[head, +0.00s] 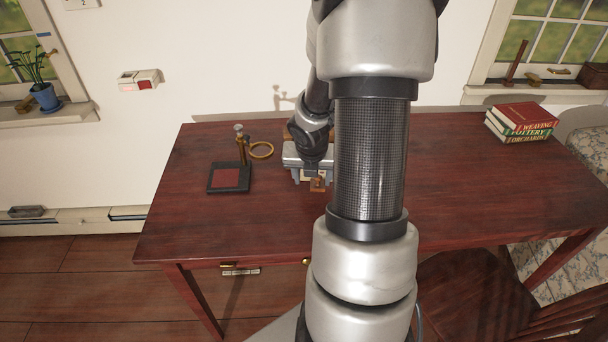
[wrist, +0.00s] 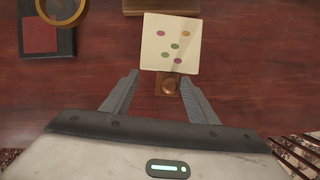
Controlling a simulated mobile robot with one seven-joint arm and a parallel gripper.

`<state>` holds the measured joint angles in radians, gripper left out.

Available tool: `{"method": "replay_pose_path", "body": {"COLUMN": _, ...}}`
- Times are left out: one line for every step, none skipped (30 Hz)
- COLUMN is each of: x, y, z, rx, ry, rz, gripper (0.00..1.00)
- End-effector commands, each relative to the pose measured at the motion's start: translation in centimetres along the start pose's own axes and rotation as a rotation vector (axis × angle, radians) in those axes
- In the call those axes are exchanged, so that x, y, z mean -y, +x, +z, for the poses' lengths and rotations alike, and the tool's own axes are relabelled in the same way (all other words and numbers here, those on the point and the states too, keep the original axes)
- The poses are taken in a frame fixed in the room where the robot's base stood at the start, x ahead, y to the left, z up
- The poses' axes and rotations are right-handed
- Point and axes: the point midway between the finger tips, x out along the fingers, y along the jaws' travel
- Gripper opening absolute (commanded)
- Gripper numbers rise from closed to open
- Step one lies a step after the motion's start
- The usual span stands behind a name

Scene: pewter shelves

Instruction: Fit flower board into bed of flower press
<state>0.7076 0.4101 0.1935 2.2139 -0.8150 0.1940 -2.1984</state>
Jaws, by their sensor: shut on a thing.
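The flower board is a cream square with several coloured dots (wrist: 170,43). It has a brown knob on its near edge, between my fingers in the wrist view. My gripper (wrist: 163,82) is shut on the board at this knob. In the head view my gripper (head: 309,171) is low over the middle of the table and hides most of the board. The flower press (head: 215,188) stands to the left, with a dark frame, a red bed and a brass post. In the wrist view the press (wrist: 67,43) is at the upper left, apart from the board. Its bed looks empty.
A brass ring (head: 262,150) is beside the press post. A wooden piece (wrist: 160,6) lies beyond the board. Several stacked books (head: 522,122) are at the table's right back. The table (head: 450,150) is clear between my arm and the books. A chair (head: 470,290) stands at the front right.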

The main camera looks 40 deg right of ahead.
Motion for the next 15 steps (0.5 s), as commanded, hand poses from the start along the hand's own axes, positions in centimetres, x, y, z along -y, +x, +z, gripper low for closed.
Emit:
{"method": "replay_pose_path", "body": {"x": 0.1, "y": -0.02, "z": 0.01, "rx": 0.001, "ry": -0.009, "rz": 0.005, "gripper": 0.31}}
{"method": "replay_pose_path", "body": {"x": 0.1, "y": -0.03, "z": 0.01, "rx": 0.001, "ry": -0.013, "rz": 0.007, "gripper": 0.31}}
{"method": "replay_pose_path", "body": {"x": 0.09, "y": -0.03, "z": 0.01, "rx": 0.001, "ry": -0.017, "rz": 0.008, "gripper": 0.31}}
{"method": "replay_pose_path", "body": {"x": 0.08, "y": -0.04, "z": 0.01, "rx": 0.002, "ry": -0.019, "rz": 0.009, "gripper": 0.31}}
{"method": "replay_pose_path", "body": {"x": 0.06, "y": -0.04, "z": 0.01, "rx": 0.002, "ry": -0.02, "rz": 0.009, "gripper": 0.31}}
{"method": "replay_pose_path", "body": {"x": 0.05, "y": -0.04, "z": 0.01, "rx": 0.001, "ry": -0.02, "rz": 0.009, "gripper": 0.31}}
{"method": "replay_pose_path", "body": {"x": 0.04, "y": -0.04, "z": 0.02, "rx": 0.001, "ry": -0.02, "rz": 0.009, "gripper": 0.31}}
{"method": "replay_pose_path", "body": {"x": 0.04, "y": -0.04, "z": 0.02, "rx": 0.001, "ry": -0.02, "rz": 0.009, "gripper": 0.31}}
{"method": "replay_pose_path", "body": {"x": 0.04, "y": -0.04, "z": 0.02, "rx": 0.001, "ry": -0.02, "rz": 0.009, "gripper": 0.31}}
{"method": "replay_pose_path", "body": {"x": 0.04, "y": -0.04, "z": 0.02, "rx": 0.001, "ry": -0.02, "rz": 0.008, "gripper": 0.31}}
{"method": "replay_pose_path", "body": {"x": 0.04, "y": -0.05, "z": 0.02, "rx": 0.001, "ry": -0.02, "rz": 0.009, "gripper": 0.31}}
{"method": "replay_pose_path", "body": {"x": 0.06, "y": -0.08, "z": 0.02, "rx": 0.002, "ry": -0.023, "rz": 0.009, "gripper": 0.31}}
{"method": "replay_pose_path", "body": {"x": 0.07, "y": -0.11, "z": 0.02, "rx": 0.002, "ry": -0.026, "rz": 0.01, "gripper": 0.31}}
{"method": "replay_pose_path", "body": {"x": 0.09, "y": -0.15, "z": 0.0, "rx": 0.003, "ry": -0.032, "rz": 0.011, "gripper": 0.31}}
{"method": "replay_pose_path", "body": {"x": 0.14, "y": -0.21, "z": -0.03, "rx": 0.004, "ry": -0.042, "rz": 0.014, "gripper": 0.31}}
